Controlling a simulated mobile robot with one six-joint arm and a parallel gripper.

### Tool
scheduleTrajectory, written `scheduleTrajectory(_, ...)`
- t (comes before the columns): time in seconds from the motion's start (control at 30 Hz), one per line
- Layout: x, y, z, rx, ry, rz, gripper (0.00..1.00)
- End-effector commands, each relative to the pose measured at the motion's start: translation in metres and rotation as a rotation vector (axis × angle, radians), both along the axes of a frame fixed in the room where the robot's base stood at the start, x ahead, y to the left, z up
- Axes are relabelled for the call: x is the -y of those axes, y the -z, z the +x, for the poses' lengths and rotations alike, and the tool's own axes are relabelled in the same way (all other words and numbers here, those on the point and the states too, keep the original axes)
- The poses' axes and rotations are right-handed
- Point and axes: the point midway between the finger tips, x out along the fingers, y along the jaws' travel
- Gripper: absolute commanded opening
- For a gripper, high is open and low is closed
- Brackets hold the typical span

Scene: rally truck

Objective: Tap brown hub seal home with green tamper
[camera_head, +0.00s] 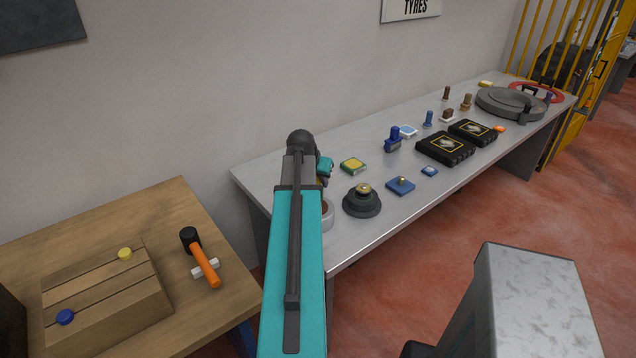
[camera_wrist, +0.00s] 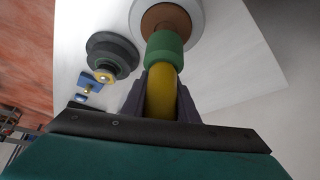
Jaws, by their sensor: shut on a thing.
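My gripper (camera_wrist: 162,88) is shut on the yellow handle of the green tamper (camera_wrist: 166,47). The tamper's green head points away from my jaws, toward the brown hub seal (camera_wrist: 167,17). The seal is a brown disc within a pale round hub (camera_wrist: 199,12) on the grey bench. The green head overlaps the seal in the wrist view; I cannot tell whether they touch. In the head view, my teal arm hides most of the hub (camera_head: 328,216), and my gripper (camera_head: 322,180) is just above it.
A dark stepped round part with a brass top (camera_head: 361,202) stands close right of the hub. A blue block with a pin (camera_head: 400,186) and a green-yellow pad (camera_head: 353,166) lie nearby. A wooden table (camera_head: 190,305) at left holds an orange-handled mallet (camera_head: 205,265).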

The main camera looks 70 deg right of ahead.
Motion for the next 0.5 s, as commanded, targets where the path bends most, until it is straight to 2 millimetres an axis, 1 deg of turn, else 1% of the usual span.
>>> scheduleTrajectory(0.33,0.000,-0.002,0.000,0.000,0.000,-0.001,0.00)
scheduleTrajectory(0.5,0.000,-0.012,0.000,0.000,0.000,-0.001,0.00)
